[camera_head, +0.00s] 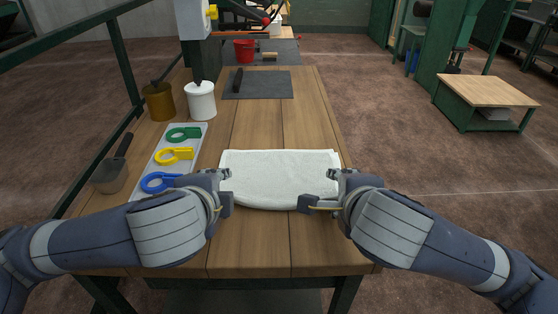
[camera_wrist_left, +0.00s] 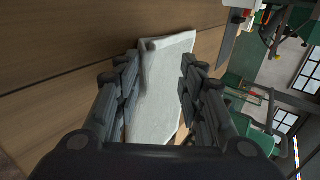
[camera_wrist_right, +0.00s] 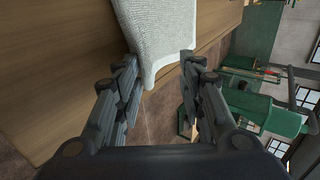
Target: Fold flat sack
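The white sack (camera_head: 280,178) lies flat on the wooden table as a wide rectangle, in the middle of the head view. My left gripper (camera_head: 228,188) is at its left edge. In the left wrist view its fingers are wide apart, with the sack (camera_wrist_left: 160,95) between and beyond them. My right gripper (camera_head: 320,188) is at the sack's right edge. In the right wrist view its fingers are apart, and a corner of the sack (camera_wrist_right: 158,40) reaches between the fingertips. Neither gripper is closed on the cloth.
A grey tray (camera_head: 183,141) with green, yellow and blue ring-handled tools stands left of the sack. A metal scoop (camera_head: 112,174), brown pot (camera_head: 158,102) and white pot (camera_head: 201,101) are further left and back.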

